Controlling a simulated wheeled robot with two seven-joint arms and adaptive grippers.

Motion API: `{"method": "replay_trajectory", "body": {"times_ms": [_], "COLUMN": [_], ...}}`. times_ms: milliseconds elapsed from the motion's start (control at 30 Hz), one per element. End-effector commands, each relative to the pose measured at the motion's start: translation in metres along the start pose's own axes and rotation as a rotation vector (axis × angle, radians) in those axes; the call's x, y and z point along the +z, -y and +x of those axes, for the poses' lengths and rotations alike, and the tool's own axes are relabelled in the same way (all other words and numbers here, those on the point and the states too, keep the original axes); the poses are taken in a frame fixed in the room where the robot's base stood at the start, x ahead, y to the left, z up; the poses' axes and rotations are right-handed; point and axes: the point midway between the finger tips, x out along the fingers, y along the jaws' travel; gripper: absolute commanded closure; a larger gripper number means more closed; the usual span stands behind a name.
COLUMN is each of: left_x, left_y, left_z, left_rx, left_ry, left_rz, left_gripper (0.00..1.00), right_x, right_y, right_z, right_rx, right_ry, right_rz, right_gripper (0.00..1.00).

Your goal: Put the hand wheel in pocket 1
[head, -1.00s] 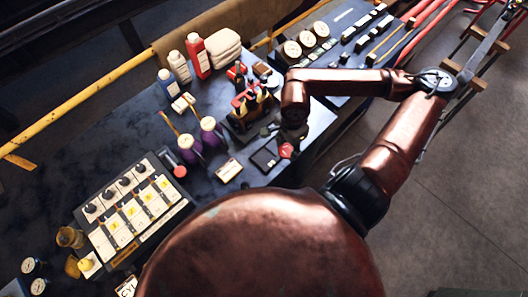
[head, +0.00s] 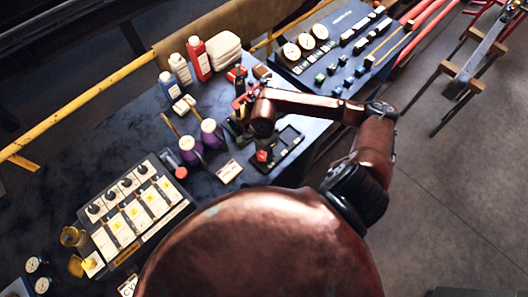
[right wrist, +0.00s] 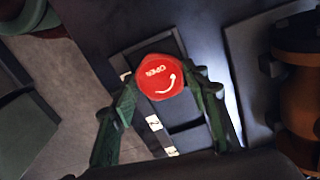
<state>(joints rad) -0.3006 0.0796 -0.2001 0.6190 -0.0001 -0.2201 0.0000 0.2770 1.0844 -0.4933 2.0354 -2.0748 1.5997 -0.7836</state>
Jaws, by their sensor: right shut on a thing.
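The hand wheel (head: 262,156) is a small red disc in the head view. In the right wrist view the hand wheel (right wrist: 160,78) shows its red face with "OPEN" and a curved white arrow. My right gripper (right wrist: 160,84) is shut on it, with a green finger on each side. A dark tray with pockets (head: 291,151) lies beside and beneath the wheel on the bench. In the right wrist view, small white labels (right wrist: 154,123) run along the tray below the wheel. I cannot tell the height of the wheel above the tray or read the pocket numbers. My left gripper is not in view.
Purple pots (head: 211,134) and a white card (head: 229,171) stand left of the wheel. A red and black tool rack (head: 240,98) is behind it. Gauges (head: 291,51) sit on a blue board at the back right. A labelled panel (head: 130,215) lies at front left.

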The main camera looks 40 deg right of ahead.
Motion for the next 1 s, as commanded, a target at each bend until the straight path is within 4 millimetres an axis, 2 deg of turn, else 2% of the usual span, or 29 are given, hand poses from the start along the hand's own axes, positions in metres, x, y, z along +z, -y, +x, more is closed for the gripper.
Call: {"method": "replay_trajectory", "body": {"times_ms": [367,400,600,1000], "left_x": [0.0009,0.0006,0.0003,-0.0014], "left_y": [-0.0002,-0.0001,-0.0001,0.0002], "left_z": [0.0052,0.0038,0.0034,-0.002], "left_rx": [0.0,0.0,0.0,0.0], "left_ry": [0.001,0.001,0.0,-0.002], "left_rz": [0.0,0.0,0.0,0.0], "left_gripper": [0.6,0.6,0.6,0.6], "right_x": [-0.0002,-0.0003,-0.0003,-0.0001], "right_y": [0.0004,0.0,0.0,-0.0001], "right_z": [0.0045,0.0036,0.003,-0.0022], "right_rx": [-0.001,0.0,0.0,0.0], "right_ry": [0.0,0.0,0.0,0.001], "right_rz": [-0.001,0.0,0.0,0.0], "right_gripper": [0.91,0.55,0.41,0.4]}}
